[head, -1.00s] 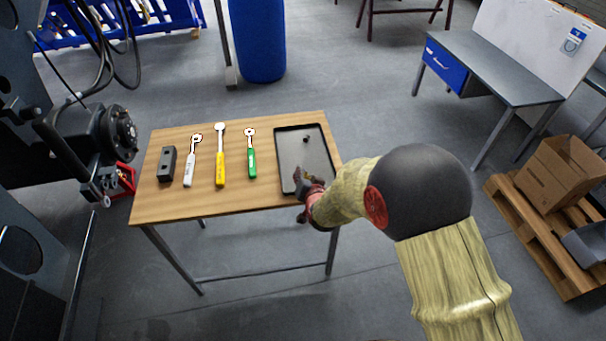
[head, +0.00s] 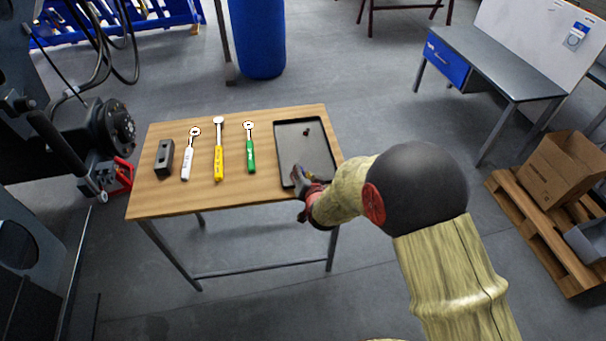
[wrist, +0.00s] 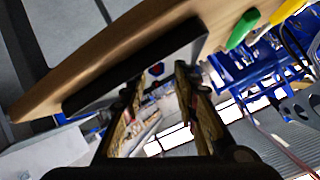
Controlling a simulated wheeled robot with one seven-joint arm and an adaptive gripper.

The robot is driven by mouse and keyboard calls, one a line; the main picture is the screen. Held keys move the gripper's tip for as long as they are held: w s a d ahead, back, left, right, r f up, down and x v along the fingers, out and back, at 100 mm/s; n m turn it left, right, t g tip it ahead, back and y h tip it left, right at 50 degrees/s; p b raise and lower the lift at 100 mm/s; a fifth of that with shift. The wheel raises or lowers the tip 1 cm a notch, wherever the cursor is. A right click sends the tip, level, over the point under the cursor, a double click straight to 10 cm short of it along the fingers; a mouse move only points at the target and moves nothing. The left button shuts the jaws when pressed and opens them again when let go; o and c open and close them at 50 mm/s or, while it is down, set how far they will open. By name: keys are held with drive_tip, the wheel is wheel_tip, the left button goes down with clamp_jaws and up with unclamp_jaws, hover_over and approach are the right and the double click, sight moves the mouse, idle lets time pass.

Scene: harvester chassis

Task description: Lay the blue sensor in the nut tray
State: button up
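The nut tray (head: 290,150) is a shallow dark tray at the right end of the wooden table. A small dark piece (head: 307,132) lies toward its far end. My gripper (head: 302,181) is at the tray's near edge, partly hidden by my arm. In the wrist view my gripper (wrist: 160,80) shows two separated fingers with background visible between them. A small blue and red patch (wrist: 156,69) shows in the gap; I cannot tell what it is. I cannot make out the blue sensor for certain. The tray's dark edge (wrist: 110,88) runs across just beyond the fingertips.
The wooden table (head: 235,195) also holds a dark block (head: 164,158), a white-handled wrench (head: 187,160), a yellow-handled wrench (head: 219,155) and a green-handled wrench (head: 250,150). Dark machinery (head: 105,130) stands at left. A pallet (head: 545,235) with boxes is at right.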

drive_tip(key=shift+o, duration=0.5)
drive_tip(key=shift+s, duration=0.1)
drive_tip(key=v, duration=1.1)
drive_tip(key=shift+s+r, duration=0.25)
drive_tip(key=shift+s, duration=0.05)
drive_tip(key=shift+d, duration=0.15)
